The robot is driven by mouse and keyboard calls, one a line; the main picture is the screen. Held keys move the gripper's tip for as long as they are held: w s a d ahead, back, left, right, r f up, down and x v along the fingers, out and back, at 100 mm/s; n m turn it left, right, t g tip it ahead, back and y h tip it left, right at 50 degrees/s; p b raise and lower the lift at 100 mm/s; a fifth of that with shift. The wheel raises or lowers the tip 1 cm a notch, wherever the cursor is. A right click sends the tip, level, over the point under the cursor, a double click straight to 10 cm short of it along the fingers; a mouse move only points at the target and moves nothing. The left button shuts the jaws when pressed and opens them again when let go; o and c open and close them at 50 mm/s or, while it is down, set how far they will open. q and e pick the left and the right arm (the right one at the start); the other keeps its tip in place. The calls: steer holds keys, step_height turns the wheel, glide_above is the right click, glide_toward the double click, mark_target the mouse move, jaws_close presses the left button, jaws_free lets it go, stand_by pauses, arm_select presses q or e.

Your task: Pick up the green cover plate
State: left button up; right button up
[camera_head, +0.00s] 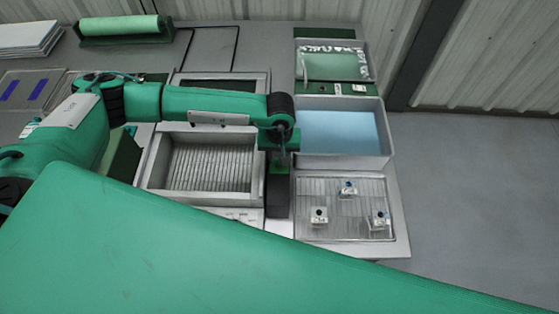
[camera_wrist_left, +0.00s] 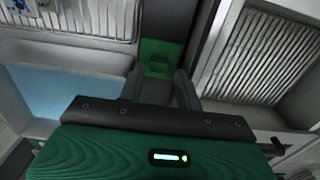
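A small green piece, which looks like the green cover plate (camera_wrist_left: 160,55), lies on a dark strip between two trays in the left wrist view. My left gripper (camera_wrist_left: 158,84) points down over the strip. Its two fingers stand apart, with the green piece beyond the tips in the gap. I see nothing held between them, and cannot tell whether the tips touch the piece. My right gripper is not in view.
A tray with a ribbed floor (camera_head: 150,175) stands left of the strip, and a bin with a light blue bottom (camera_head: 383,150) stands right. A metal tray (camera_head: 305,226) with three small blocks is nearer. A green roll (camera_head: 118,25) lies at the back left.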

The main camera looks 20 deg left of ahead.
arm_select(q)
steer(key=shift+w+f+p, duration=0.1)
steer(key=shift+f+p, duration=0.3)
steer(key=shift+f, duration=1.05)
steer(key=shift+c, duration=0.2)
steer(key=c, duration=0.7)
steer(key=shift+r, duration=0.1)
